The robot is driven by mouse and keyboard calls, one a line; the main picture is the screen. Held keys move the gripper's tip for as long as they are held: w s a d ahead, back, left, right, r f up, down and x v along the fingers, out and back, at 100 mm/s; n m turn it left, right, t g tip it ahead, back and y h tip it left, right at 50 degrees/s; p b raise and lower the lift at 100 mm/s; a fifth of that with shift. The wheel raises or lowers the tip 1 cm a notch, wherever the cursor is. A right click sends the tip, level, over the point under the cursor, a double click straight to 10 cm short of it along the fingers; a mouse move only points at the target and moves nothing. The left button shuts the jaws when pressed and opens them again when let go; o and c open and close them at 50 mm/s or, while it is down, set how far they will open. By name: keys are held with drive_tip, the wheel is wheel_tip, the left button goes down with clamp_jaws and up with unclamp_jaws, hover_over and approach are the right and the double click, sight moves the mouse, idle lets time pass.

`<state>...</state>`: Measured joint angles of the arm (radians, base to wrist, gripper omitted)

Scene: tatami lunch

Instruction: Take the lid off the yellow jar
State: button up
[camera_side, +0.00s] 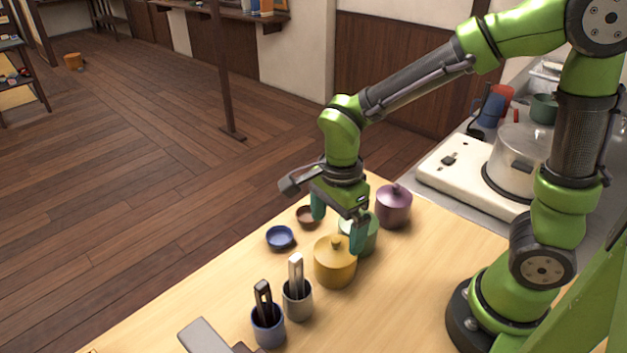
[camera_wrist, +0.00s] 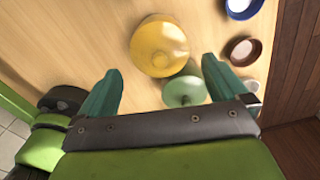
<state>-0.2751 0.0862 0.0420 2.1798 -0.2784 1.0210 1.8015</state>
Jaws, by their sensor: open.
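The yellow jar (camera_side: 334,267) stands upright on the wooden table with its knobbed yellow lid (camera_side: 336,245) on. In the wrist view the yellow lid (camera_wrist: 160,47) shows from above, beyond my fingertips and between their lines. My gripper (camera_side: 338,228) is open and empty, pointing down, above and slightly behind the yellow jar, over a green jar (camera_side: 372,236). The green jar's lid also shows in the wrist view (camera_wrist: 184,91), between my fingers and closer to the palm. My gripper shows in the wrist view too (camera_wrist: 158,72). One finger hides part of the green jar in the side view.
A purple lidded jar (camera_side: 393,207) stands behind the green one. A blue dish (camera_side: 280,237) and a brown dish (camera_side: 306,215) lie near the table's left edge. Two utensil cups, grey (camera_side: 298,303) and blue (camera_side: 268,330), stand in front of the yellow jar. The table to the right is clear.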

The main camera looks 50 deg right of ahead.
sight(336, 239)
wheel_tip(336, 239, down, 5)
drive_tip(key=shift+r, duration=0.2)
drive_tip(key=shift+c, duration=0.2)
drive_tip(key=c, duration=0.7)
drive_tip(key=shift+r, duration=0.1)
